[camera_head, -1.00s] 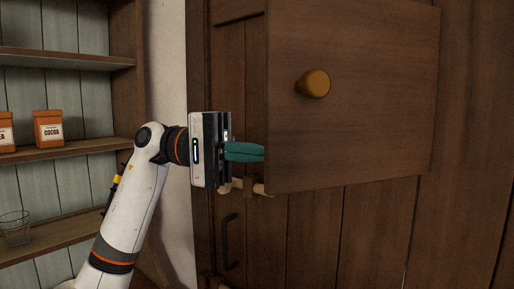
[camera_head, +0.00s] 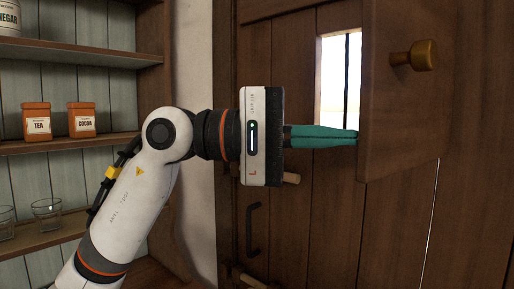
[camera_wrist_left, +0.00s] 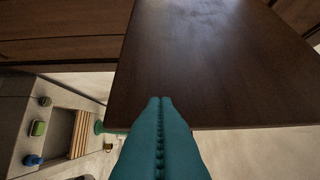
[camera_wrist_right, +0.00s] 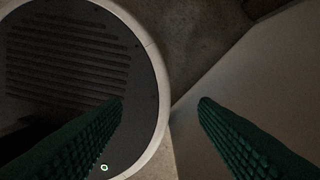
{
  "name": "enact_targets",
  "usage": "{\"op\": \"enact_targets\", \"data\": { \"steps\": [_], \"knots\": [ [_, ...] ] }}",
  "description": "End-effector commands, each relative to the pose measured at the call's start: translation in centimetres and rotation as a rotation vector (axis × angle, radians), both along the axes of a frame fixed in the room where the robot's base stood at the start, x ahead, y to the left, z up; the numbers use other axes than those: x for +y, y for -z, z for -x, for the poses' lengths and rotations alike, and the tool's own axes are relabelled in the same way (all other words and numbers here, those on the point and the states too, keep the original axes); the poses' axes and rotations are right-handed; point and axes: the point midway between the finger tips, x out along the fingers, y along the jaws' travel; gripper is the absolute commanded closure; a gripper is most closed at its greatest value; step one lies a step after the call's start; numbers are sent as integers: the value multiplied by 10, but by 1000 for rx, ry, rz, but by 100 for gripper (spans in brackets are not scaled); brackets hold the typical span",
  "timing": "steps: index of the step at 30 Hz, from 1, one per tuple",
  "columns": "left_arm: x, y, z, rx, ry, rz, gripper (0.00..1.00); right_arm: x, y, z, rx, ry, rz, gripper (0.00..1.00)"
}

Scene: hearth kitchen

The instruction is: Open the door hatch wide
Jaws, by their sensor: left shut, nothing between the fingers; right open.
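The door hatch (camera_head: 405,100) is a dark wooden panel with a brass-coloured round knob (camera_head: 414,56). It is swung partly out from the plank door, and a bright opening (camera_head: 338,80) shows to its left. My left gripper (camera_head: 356,136) is shut and empty, its teal fingertips at the hatch's left edge, on the inner side. In the left wrist view the closed fingers (camera_wrist_left: 160,105) reach the lower edge of the hatch panel (camera_wrist_left: 205,65); whether they touch cannot be told. My right gripper (camera_wrist_right: 163,100) is open and empty, away from the hatch.
A black door handle (camera_head: 254,229) and a wooden peg (camera_head: 290,178) are on the door below the hatch. Shelves (camera_head: 80,146) with tea (camera_head: 37,119) and cocoa (camera_head: 82,121) tins and glasses (camera_head: 46,212) stand at the left.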

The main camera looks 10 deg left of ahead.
Motion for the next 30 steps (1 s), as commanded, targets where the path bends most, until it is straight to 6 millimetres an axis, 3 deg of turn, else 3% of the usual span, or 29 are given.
{"op": "enact_targets", "data": {
  "steps": [1, 7, 12, 21, 30],
  "knots": [
    [-9, 5, 7, -3, 10, -2, 100, -4, 10, 0, 0, -2, 5, 46],
    [-31, 3, 29, -2, 20, -2, 100, -22, 23, 0, 1, -5, 28, 46],
    [-43, 2, 40, 0, 19, -2, 100, -23, 28, 0, 1, -4, 28, 46],
    [-48, 0, 44, 2, 18, -1, 100, -5, 30, 0, 1, 2, 6, 46],
    [-48, 0, 44, 2, 18, -1, 100, -7, 30, 0, 0, 0, 8, 46]
  ]
}}
